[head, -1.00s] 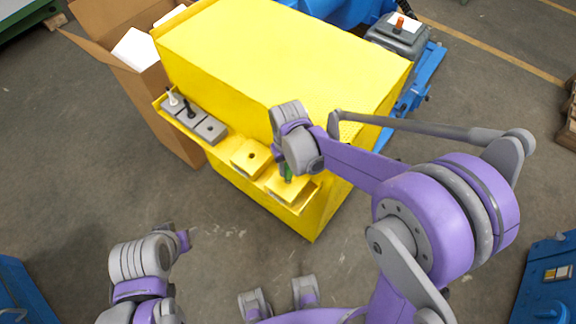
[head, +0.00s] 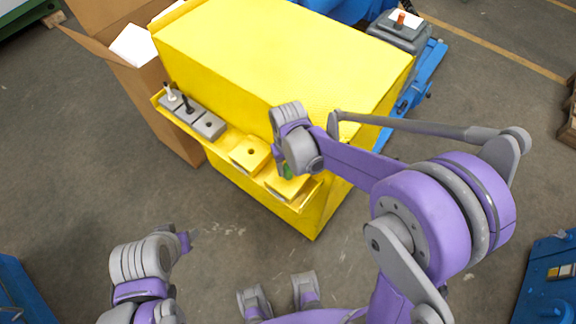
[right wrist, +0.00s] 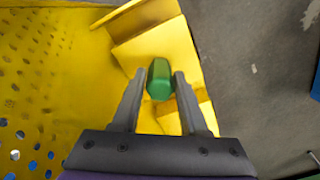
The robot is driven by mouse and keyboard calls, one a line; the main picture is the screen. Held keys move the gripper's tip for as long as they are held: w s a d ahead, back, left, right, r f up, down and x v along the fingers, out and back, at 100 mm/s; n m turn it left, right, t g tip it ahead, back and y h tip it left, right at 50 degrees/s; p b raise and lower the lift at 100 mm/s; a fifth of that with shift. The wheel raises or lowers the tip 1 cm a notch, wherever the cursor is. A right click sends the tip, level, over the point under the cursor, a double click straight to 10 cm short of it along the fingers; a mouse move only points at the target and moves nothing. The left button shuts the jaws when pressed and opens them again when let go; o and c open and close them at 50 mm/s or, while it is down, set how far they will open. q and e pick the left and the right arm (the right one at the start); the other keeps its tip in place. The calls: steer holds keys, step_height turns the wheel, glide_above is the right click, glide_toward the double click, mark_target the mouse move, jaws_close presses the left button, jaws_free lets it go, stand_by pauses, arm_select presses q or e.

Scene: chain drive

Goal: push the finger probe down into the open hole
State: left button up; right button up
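The green handle, which I take to be the finger probe (right wrist: 159,80), stands between the fingertips of my right gripper (right wrist: 160,76), which look closed against its sides. In the head view a little of the green (head: 288,171) shows below my right wrist, over the end yellow block (head: 284,188). Its lower end is hidden, so I cannot tell how deep it sits. An open hole shows in the neighbouring yellow block (head: 248,157) and in a grey block (head: 210,125). My left gripper (head: 184,241) is away at the lower left, its fingers unclear.
The blocks sit on a ledge along the yellow cabinet (head: 280,60). A white-handled piece (head: 170,92) and a black-handled piece (head: 187,103) stand in grey blocks. A cardboard box (head: 130,85) stands at the left. The floor in front is clear.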

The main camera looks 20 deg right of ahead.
steer(key=o, duration=0.3)
steer(key=shift+r, duration=0.1)
step_height(320, 180, up, 11)
steer(key=shift+f+p, duration=0.15)
steer(key=shift+p, duration=0.45)
steer(key=s+d+t+p, duration=0.1)
steer(key=s+d, duration=0.1)
steer(key=s, duration=0.2)
steer(key=s+d+r+m+t, duration=0.1)
steer(key=s+d+t, duration=0.1)
steer(key=s, duration=0.3)
steer(key=s+d+r+t+p, duration=0.1)
steer(key=s+d+t, duration=0.1)
steer(key=s, duration=0.3)
steer(key=shift+s+d+m+p, duration=0.1)
steer(key=shift+d+m+p, duration=0.2)
steer(key=shift+d+p, duration=0.05)
